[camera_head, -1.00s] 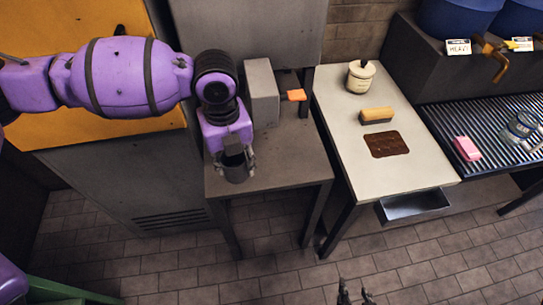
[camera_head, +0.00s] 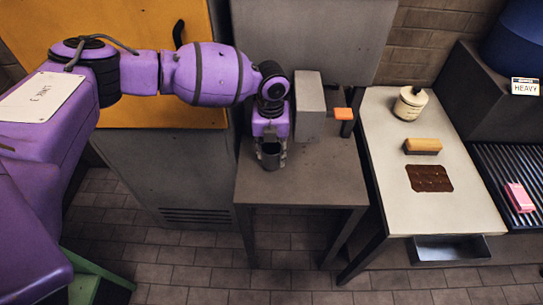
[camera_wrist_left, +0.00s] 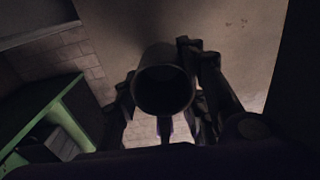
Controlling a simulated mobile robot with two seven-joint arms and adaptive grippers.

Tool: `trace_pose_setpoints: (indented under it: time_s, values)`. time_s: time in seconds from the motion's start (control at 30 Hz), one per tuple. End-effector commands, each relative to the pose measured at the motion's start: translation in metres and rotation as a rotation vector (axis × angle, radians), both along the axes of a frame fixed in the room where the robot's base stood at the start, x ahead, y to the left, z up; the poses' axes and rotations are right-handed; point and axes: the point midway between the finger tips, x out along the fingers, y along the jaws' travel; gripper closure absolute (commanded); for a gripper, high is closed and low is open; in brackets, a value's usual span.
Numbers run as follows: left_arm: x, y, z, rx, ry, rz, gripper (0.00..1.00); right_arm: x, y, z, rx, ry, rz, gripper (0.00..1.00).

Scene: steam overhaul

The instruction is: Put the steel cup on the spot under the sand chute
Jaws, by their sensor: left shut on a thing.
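The dark steel cup (camera_head: 270,158) is held by my left gripper (camera_head: 271,150) at the left part of a grey table. The fingers close on it from both sides. In the left wrist view the cup (camera_wrist_left: 165,78) shows its round dark end between the fingers. I cannot tell whether it touches the tabletop. A grey box-shaped unit (camera_head: 310,103) with an orange tab (camera_head: 343,113) stands at the back of this table, right of the cup; I cannot tell if it is the sand chute. No marked spot is visible. My right gripper is out of view.
The grey table (camera_head: 325,185) is bare in front of the box. A pale table (camera_head: 385,180) to the right holds a cream jar (camera_head: 410,103), a brush (camera_head: 423,146) and a brown mat (camera_head: 430,178). A pink block (camera_head: 519,197) lies on a ribbed rack (camera_head: 490,165).

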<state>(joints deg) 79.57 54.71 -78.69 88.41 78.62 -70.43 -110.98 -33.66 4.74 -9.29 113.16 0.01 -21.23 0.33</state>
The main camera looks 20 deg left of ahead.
Motion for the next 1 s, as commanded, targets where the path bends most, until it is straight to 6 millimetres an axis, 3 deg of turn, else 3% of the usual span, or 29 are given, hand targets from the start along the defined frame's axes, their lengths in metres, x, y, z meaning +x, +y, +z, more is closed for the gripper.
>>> trace_pose_setpoints:
  time_s: [0.17,0.37,0.77,0.8,0.9,1.0]
  values:
    - [0.009,0.002,-0.01,0.0,-0.002,0.001,0.89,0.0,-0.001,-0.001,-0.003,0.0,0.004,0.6]
    - [0.007,0.003,-0.037,0.001,0.0,0.002,0.89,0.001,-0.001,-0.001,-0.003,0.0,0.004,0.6]
    - [0.007,0.003,-0.043,0.0,-0.001,0.001,0.88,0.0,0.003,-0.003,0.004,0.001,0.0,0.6]
    - [0.007,0.003,-0.042,0.0,-0.001,0.001,0.56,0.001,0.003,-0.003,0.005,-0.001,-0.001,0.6]
    - [0.007,0.002,-0.042,0.001,-0.002,0.001,0.43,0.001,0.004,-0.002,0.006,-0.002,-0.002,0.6]
    - [0.007,0.002,-0.041,0.001,-0.002,0.001,0.42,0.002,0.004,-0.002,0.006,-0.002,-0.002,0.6]
